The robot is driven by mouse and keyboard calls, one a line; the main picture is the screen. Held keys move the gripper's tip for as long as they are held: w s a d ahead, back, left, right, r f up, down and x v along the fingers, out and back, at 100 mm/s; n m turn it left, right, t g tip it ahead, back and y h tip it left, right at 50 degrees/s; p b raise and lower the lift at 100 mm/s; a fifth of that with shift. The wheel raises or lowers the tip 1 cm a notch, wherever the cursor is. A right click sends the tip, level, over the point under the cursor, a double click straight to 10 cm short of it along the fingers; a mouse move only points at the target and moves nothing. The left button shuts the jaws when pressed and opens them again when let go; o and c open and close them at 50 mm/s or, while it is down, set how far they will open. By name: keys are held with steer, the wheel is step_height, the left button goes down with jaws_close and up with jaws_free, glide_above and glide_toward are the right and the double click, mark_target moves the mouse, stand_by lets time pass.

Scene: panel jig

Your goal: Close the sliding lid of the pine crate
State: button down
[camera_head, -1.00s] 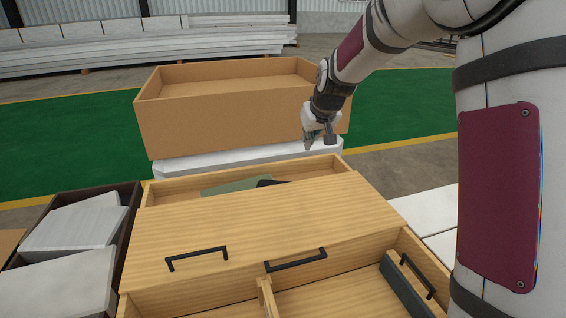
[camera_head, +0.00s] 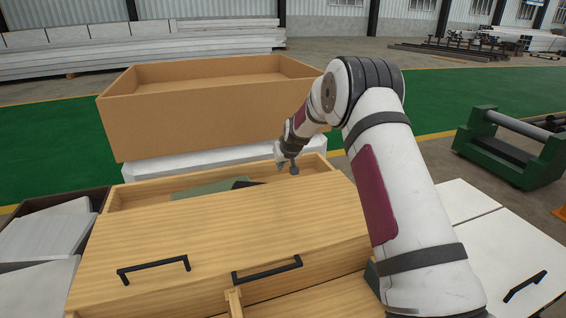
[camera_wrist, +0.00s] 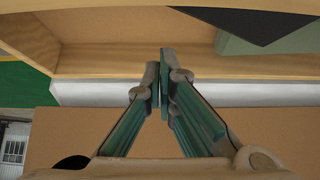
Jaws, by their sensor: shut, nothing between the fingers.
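The pine crate (camera_head: 112,202) stands in front of me, with its pale wooden sliding lid (camera_head: 215,230) over the middle. A gap is open along the far side, between the lid's back edge and the crate's far wall. A green piece (camera_head: 205,187) and a dark piece (camera_head: 246,184) show inside the gap. Black bar handles show on the lid's left front (camera_head: 153,268) and near its front edge (camera_head: 268,270). My gripper (camera_head: 288,170) is shut and empty, at the far right part of the gap. In the wrist view my gripper (camera_wrist: 161,78) shows closed fingertips against the crate's interior.
A large brown open box (camera_head: 210,115) stands behind the crate on a white slab (camera_head: 225,158). A dark bin with grey slabs (camera_head: 45,235) is at left. White panels (camera_head: 480,235) and a green machine (camera_head: 515,150) are at right. My arm hides the crate's right side.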

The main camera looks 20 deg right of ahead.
steer(key=shift+s+f+b, duration=0.15)
steer(key=shift+s+f, duration=0.35)
steer(key=shift+f, duration=0.15)
steer(key=shift+s+f+b, duration=0.15)
steer(key=shift+s+f, duration=0.3)
steer(key=shift+f, duration=0.2)
steer(key=shift+s, duration=0.1)
